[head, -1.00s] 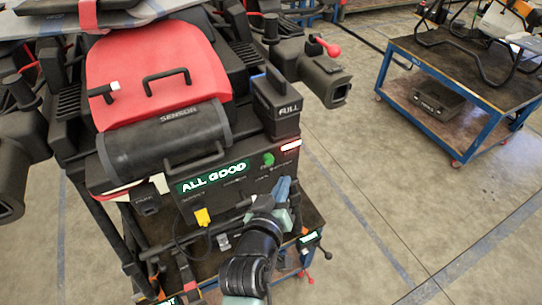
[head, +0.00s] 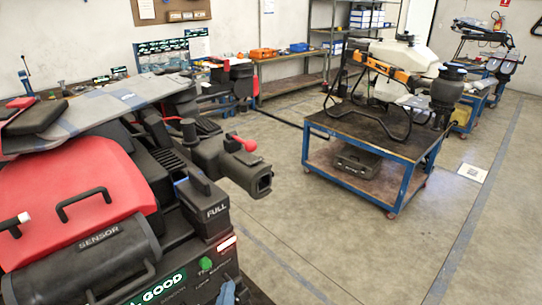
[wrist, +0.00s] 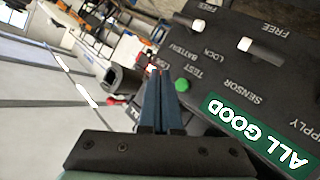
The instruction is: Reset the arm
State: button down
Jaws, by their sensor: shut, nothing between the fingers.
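My gripper (wrist: 158,100) is in the wrist view, its two blue fingers together with nothing between them. It points toward the dark control panel of the spray drone, close to a green button (wrist: 182,85). The panel's lit display (wrist: 258,132) reads "ALL GOOD", and two white-tipped levers marked "FREE" (wrist: 246,44) stick out above it. In the head view the drone's red cover (head: 75,185) and grey sensor cylinder (head: 95,255) are at the left. The green button also shows there (head: 206,263). Only a blue tip of my gripper (head: 227,293) shows at the bottom edge.
A black box marked "FULL" (head: 205,208) and a dark nozzle (head: 250,178) jut from the drone. A blue-framed cart (head: 365,140) with a black case (head: 357,160) on its lower shelf stands to the right. Concrete floor (head: 310,245) between them is clear.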

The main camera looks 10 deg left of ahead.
jog(key=w+d+r+m+t+b, duration=0.2)
jog(key=d+r+t, duration=0.1)
jog(key=r, duration=0.9)
jog(key=w+d+r+m+t+b, duration=0.1)
jog(key=w+d+r+m+t, duration=0.2)
jog(key=r, duration=0.9)
jog(key=s+d+r+t+b, duration=0.1)
jog(key=s+d+r+t, duration=0.1)
jog(key=s+r, duration=0.3)
jog(key=s+d+r+m+t+h+b, duration=0.1)
jog(key=s+r, duration=0.4)
jog(key=r, duration=0.5)
jog(key=s+d+r+m+t+h+b, duration=0.1)
jog(key=s+d+r+t, duration=0.3)
jog(key=r, duration=0.4)
jog(key=shift+s+d+r, duration=0.35)
jog(key=shift+s+d, duration=0.1)
jog(key=shift+d, duration=0.3)
